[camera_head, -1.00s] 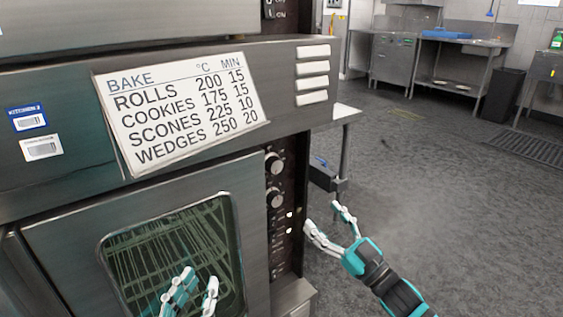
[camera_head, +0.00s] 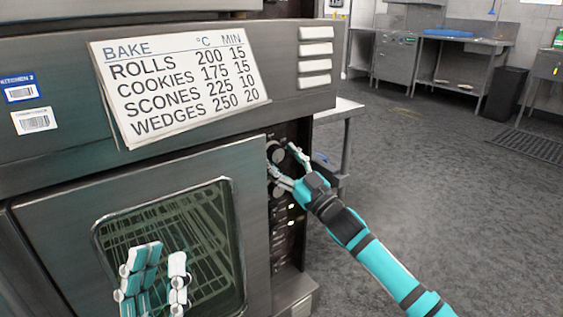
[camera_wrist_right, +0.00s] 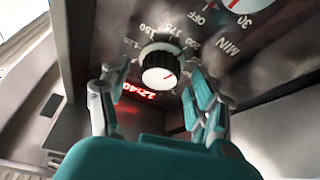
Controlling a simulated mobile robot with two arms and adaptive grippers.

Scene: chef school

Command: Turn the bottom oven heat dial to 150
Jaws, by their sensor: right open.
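The oven heat dial (camera_wrist_right: 158,65) is a round knob with a white face and a red mark, ringed by temperature numbers including 150. It is the upper of two dials in the head view (camera_head: 277,153). My right gripper (camera_head: 281,159) is open at this dial. In the right wrist view its fingers (camera_wrist_right: 158,88) stand on either side of the knob, apart from it as far as I can tell. The exact number at the red mark is unclear. My left gripper (camera_head: 160,262) is open and empty in front of the oven door glass.
A second dial (camera_wrist_right: 240,4) marked MIN sits beside the heat dial. A lit red display (camera_wrist_right: 138,91) is on its other side. A bake chart (camera_head: 180,80) hangs above the oven door (camera_head: 60,225). Open floor (camera_head: 430,200) lies to the right.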

